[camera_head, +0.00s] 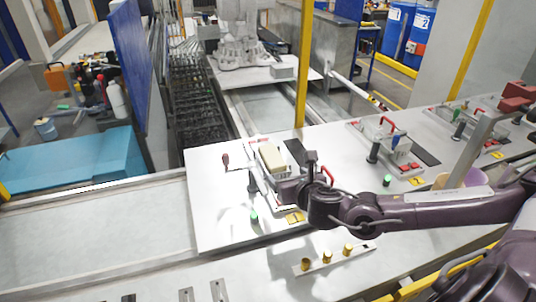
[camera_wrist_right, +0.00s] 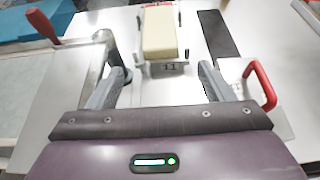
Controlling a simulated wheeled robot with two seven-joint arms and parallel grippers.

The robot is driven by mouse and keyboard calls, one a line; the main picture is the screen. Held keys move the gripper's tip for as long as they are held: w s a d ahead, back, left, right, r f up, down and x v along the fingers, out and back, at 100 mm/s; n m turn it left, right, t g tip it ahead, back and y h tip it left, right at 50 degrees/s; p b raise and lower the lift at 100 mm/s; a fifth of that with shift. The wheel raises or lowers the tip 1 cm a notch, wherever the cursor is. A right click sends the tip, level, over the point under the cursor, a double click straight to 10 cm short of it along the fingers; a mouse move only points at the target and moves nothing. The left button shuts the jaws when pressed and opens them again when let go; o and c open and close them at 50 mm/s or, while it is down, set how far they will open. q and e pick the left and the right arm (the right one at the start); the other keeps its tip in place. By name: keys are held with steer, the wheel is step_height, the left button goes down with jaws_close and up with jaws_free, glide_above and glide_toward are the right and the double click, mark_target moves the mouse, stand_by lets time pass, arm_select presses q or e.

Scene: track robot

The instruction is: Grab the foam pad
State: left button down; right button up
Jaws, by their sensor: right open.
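The foam pad looks like a cream-coloured block (camera_head: 271,157) on a small metal fixture on the white table in the head view. In the right wrist view the foam pad (camera_wrist_right: 159,33) lies ahead of the fingers, near the top middle. My right gripper (camera_wrist_right: 160,78) is open and empty, its two grey fingers spread wide with the pad beyond the gap between them. In the head view my right arm reaches in from the right, and its wrist is close to the pad's near right side. My left gripper is not in view.
A red-handled clamp (camera_wrist_right: 43,27) stands left of the fixture, and a red handle (camera_wrist_right: 262,86) stands at the right. A black strip (camera_wrist_right: 217,34) lies beside the pad. A strip with brass knobs (camera_head: 328,257) lies nearer on the table. A similar fixture (camera_head: 383,147) stands further right.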

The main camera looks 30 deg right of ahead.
mark_target(277, 163)
steer(key=shift+w, duration=0.2)
steer(key=shift+w+d, duration=0.15)
steer(key=shift+w, duration=0.15)
steer(key=shift+w+d+f+p, duration=0.15)
steer(key=shift+w+f+p, duration=0.15)
steer(key=shift+w+p, duration=0.3)
steer(key=p+x, duration=0.1)
steer(key=x, duration=0.1)
steer(key=r+p+x, duration=0.1)
steer(key=x, duration=0.1)
steer(key=shift+w+d+p, duration=0.1)
steer(key=shift+w+p, duration=0.15)
steer(key=shift+p, duration=0.05)
steer(key=shift+w+d+f, duration=0.1)
steer(key=shift+w+f, duration=0.3)
steer(key=shift+w, duration=0.05)
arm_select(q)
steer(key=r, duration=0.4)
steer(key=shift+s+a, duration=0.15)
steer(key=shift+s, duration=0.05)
arm_select(e)
steer(key=shift+c, duration=0.3)
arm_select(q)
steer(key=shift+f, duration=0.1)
arm_select(e)
steer(key=c, duration=1)
